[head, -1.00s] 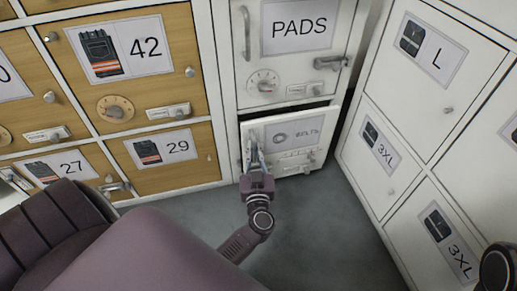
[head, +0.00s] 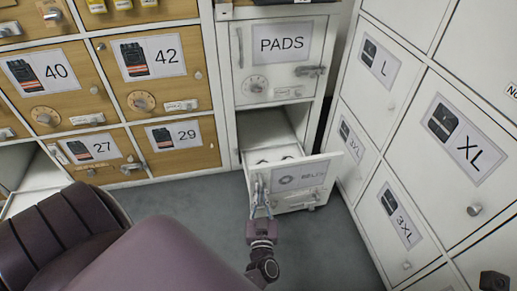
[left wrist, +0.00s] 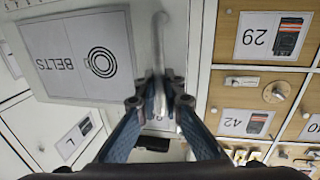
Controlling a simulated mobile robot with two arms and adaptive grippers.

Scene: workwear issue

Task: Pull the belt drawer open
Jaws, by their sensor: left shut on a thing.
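The belt drawer (head: 318,172) stands pulled out of the white cabinet below the PADS door. Its front carries a BELTS label with a ring picture; this label reads clearly in the left wrist view (left wrist: 75,57). Dark curved items, partly hidden by the front, show inside the drawer. My left gripper (head: 261,203) is shut on the drawer's upright handle (left wrist: 160,35) at the left side of the front. In the left wrist view its two fingers (left wrist: 160,95) close around the handle bar.
The PADS door (head: 283,62) above is shut. Wooden numbered lockers (head: 160,90) stand to the left, and white size-labelled lockers (head: 455,170) stand close on the right. Grey floor (head: 335,245) is clear in front of the drawer.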

